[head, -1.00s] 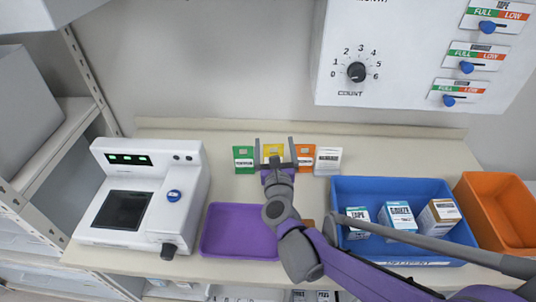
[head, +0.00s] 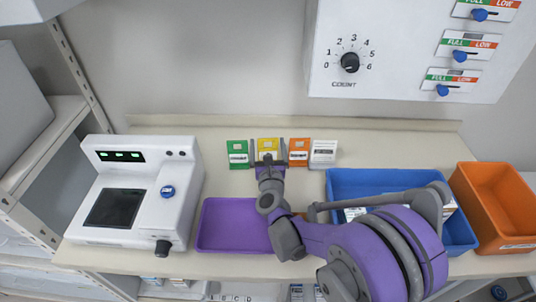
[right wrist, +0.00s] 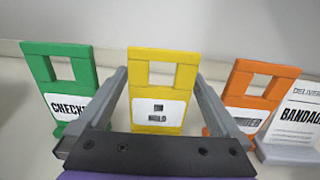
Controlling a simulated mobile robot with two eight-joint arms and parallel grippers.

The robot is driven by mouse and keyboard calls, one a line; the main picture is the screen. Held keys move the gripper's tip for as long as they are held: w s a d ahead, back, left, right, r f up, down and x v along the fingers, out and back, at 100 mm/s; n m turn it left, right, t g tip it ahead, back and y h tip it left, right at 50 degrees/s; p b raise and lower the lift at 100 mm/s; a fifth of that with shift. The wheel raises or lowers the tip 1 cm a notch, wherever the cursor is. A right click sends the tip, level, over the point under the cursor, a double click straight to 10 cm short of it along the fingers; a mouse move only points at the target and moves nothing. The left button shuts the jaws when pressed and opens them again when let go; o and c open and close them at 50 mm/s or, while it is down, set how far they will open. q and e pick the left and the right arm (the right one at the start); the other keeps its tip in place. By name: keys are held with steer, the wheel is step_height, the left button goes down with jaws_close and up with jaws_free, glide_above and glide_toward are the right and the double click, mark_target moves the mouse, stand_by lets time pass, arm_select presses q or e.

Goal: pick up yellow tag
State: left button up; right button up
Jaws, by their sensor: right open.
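The yellow tag (head: 268,146) stands upright at the back of the counter, between a green tag (head: 238,154) and an orange tag (head: 299,152). In the right wrist view the yellow tag (right wrist: 161,90) shows a square opening near its top and a white label. My right gripper (head: 268,147) is open, with one finger on each side of the yellow tag. The wrist view shows the two fingers (right wrist: 161,95) apart, with the tag between or just beyond them. Whether they touch it cannot be told. My left gripper is not in view.
A white bandage card (head: 323,152) stands right of the orange tag. A purple tray (head: 203,228) lies in front, with a white device (head: 187,200) to its left. A blue bin (head: 340,180) and an orange bin (head: 500,205) stand at the right.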

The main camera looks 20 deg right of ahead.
steer(key=shift+w+d, duration=0.25)
steer(key=shift+w, duration=0.45)
steer(key=c, duration=1.2)
step_height(320, 180, up, 10)
steer(key=shift+p, duration=0.9)
steer(key=shift+c, duration=0.2)
